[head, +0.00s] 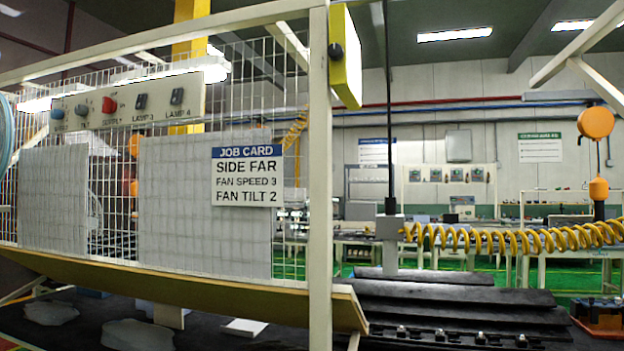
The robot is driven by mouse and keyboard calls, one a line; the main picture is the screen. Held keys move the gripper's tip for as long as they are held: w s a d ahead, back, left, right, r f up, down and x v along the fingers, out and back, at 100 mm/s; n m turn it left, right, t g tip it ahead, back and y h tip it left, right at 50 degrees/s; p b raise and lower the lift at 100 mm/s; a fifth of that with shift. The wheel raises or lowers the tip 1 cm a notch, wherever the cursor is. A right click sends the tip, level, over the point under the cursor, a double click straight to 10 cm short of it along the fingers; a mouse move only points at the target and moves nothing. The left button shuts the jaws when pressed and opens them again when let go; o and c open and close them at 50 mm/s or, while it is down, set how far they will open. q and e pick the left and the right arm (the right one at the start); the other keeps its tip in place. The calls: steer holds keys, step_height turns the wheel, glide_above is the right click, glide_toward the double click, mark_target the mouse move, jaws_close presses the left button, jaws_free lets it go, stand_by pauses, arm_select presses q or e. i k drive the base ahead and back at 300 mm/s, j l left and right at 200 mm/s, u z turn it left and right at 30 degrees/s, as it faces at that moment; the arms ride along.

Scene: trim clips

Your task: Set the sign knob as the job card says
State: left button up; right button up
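The job card (247,176) hangs on the wire mesh and reads SIDE FAR, FAN SPEED 3, FAN TILT 2. A box sign (352,58) with a yellow edge is fixed near the top of the white post. A small black knob (335,51) sits on the sign's left face; its setting cannot be read. Neither of my grippers is in view.
A white post (320,200) stands upright in front of the mesh frame. A tan ledge (180,293) runs below it. A coiled yellow hose (510,238) stretches across the right. Dark slabs (450,297) lie low at centre right. An orange hanging unit (596,123) is at far right.

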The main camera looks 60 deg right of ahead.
mark_target(335, 52)
steer(key=z, duration=1.4)
